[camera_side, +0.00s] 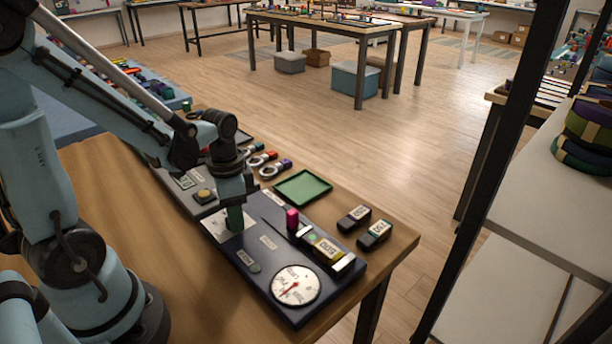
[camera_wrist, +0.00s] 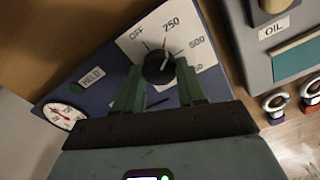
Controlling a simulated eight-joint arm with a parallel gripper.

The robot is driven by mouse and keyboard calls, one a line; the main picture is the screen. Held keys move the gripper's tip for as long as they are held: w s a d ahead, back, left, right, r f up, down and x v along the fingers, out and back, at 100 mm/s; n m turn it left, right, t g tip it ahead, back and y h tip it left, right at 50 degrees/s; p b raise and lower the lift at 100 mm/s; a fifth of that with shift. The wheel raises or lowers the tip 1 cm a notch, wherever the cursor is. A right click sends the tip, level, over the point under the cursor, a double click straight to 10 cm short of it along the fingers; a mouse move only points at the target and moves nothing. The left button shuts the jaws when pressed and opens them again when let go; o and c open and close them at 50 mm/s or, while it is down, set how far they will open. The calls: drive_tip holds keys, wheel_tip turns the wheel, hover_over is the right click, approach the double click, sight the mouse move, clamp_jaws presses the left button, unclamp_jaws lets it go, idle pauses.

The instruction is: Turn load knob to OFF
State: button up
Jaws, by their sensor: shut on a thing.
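The load knob (camera_wrist: 158,67) is round and black with a pale pointer mark. It sits on a white scale plate (camera_wrist: 140,49) that reads OFF, 250, 500 and a partly covered number. The pointer mark seems to lean toward the 250 to 500 side, away from OFF; its exact setting is hard to tell. My gripper (camera_wrist: 158,78) has its two green fingers on either side of the knob, shut on it. In the side view my gripper (camera_side: 235,220) points down onto the dark blue panel (camera_side: 232,252) and hides the knob.
A round white gauge (camera_side: 296,286) with a red needle is at the panel's near end.

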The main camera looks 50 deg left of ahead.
drive_tip(key=n, duration=0.5)
drive_tip(key=shift+n, duration=0.3)
drive_tip(key=n, duration=0.5)
drive_tip(key=shift+a+n, duration=0.15)
drive_tip(key=shift+n, duration=0.15)
drive_tip(key=o, duration=1.1)
drive_tip(key=shift+c, duration=0.2)
wheel_tip(320, 180, up, 12)
drive_tip(key=shift+r, duration=0.1)
idle(0.4)
